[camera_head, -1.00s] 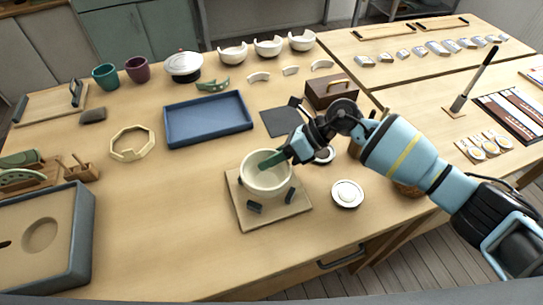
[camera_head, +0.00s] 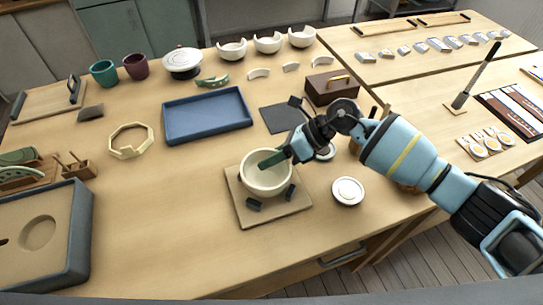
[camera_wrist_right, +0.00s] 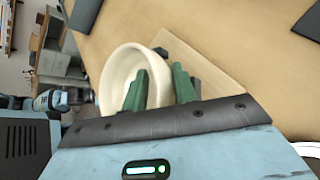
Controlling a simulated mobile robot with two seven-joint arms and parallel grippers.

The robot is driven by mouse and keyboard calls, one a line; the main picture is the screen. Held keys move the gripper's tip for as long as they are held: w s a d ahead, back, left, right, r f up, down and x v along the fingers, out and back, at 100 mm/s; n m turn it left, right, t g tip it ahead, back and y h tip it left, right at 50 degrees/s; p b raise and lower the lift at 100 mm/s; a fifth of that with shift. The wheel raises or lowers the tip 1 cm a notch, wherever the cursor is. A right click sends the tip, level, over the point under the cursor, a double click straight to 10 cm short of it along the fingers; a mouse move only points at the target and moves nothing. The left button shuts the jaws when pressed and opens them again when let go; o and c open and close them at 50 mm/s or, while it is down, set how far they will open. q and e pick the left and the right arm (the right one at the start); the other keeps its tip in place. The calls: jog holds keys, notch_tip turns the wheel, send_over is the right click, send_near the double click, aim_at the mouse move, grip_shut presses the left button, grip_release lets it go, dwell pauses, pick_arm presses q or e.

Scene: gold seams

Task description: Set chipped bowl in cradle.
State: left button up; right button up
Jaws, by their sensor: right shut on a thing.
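The cream bowl (camera_head: 266,186) is upright over the middle of the cradle, a square wooden board (camera_head: 243,216) with short dark pegs. Two pegs show in front of the bowl; others are hidden behind it. My right gripper (camera_head: 270,161) is shut on the bowl's wall, with one green finger inside it. In the right wrist view the green fingers (camera_wrist_right: 160,88) straddle the wall of the bowl (camera_wrist_right: 112,75), over the board (camera_wrist_right: 205,65). I cannot tell whether the bowl's base touches the board. No chip is clear. My left gripper is out of view.
A blue tray (camera_head: 206,132) lies behind the board, and a yellow octagonal ring (camera_head: 131,154) to its left. A white round dish (camera_head: 347,191) is close on the right. A grey case (camera_head: 78,240) fills the left front. Table left of the board is clear.

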jog(key=shift+f, duration=0.2)
dwell(0.6)
jog(key=o, duration=1)
jog(key=shift+s, duration=0.15)
jog(key=shift+d, duration=0.1)
jog(key=shift+f, duration=0.1)
jog(key=shift+w, duration=0.2)
jog(key=c, duration=0.3)
jog(key=shift+o, duration=0.3)
